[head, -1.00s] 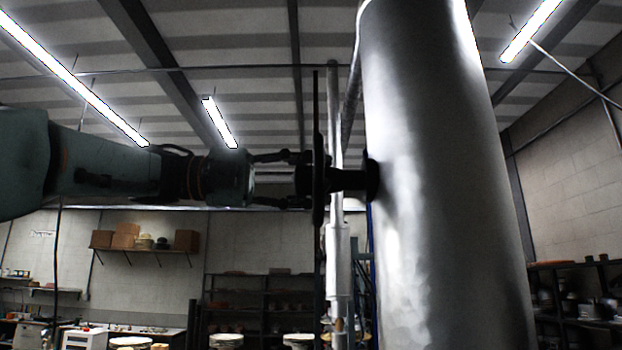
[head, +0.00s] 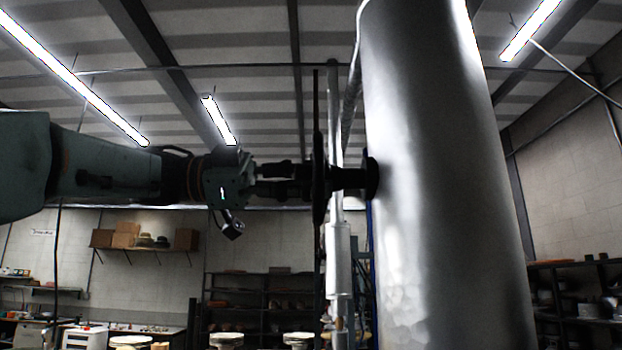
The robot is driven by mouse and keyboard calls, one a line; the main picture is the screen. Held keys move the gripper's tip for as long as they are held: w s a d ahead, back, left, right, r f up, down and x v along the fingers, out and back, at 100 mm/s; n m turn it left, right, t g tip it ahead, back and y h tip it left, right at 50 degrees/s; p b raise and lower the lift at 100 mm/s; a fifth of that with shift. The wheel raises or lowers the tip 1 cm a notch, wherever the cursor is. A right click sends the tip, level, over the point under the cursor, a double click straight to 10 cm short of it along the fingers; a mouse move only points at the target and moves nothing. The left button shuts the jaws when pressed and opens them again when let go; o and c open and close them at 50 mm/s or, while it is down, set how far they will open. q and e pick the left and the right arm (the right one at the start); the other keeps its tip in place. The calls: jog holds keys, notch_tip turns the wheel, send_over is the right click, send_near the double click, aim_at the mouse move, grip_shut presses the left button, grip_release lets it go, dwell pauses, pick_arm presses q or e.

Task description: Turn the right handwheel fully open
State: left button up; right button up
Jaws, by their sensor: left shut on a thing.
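One dark handwheel (head: 318,205) is in view, seen edge-on. It sits on a short dark stem (head: 350,179) that comes out of the left side of a large grey metal cylinder (head: 435,200). My left gripper (head: 300,180) reaches in level from the left and is shut on the handwheel's near side. The fingers are dark and partly merge with the wheel. The wheel's face and spokes are hidden, so its turn angle cannot be read. My right gripper is not in view.
A light vertical pipe (head: 338,265) stands just behind the wheel, close to the cylinder. A wall shelf with boxes (head: 143,246) and dark racks (head: 262,305) stand far back. The space around my left arm is clear.

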pick_arm(q)
jog(key=n, duration=0.5)
jog(key=shift+n, duration=0.3)
dwell(0.4)
jog(key=o, duration=0.9)
jog(key=shift+a, duration=0.1)
jog(key=shift+a, duration=0.1)
jog(key=a, duration=1.1)
jog(key=shift+a, duration=0.35)
